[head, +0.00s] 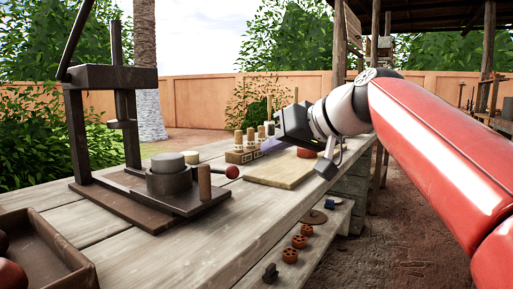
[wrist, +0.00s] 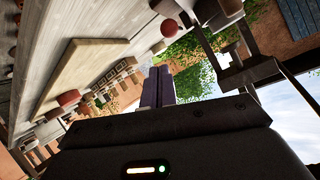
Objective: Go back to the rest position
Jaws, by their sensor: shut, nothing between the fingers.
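My gripper (head: 268,148) hangs from my red and white arm, above the wooden worktable near its right edge. Its purple-grey fingers point left and down in the head view, with part of the table's far end behind them. In the wrist view my gripper (wrist: 158,72) shows its two fingers side by side, closed together with nothing between them. The wrist picture is tilted, with the table on its left side.
A dark press (head: 122,75) stands at the table's left. A pale board (head: 278,173) lies below my gripper, with a rack of stamps (head: 240,155) behind it. A dark tray (head: 75,262) is at front left. Small reddish pieces (head: 299,241) lie on a lower ledge.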

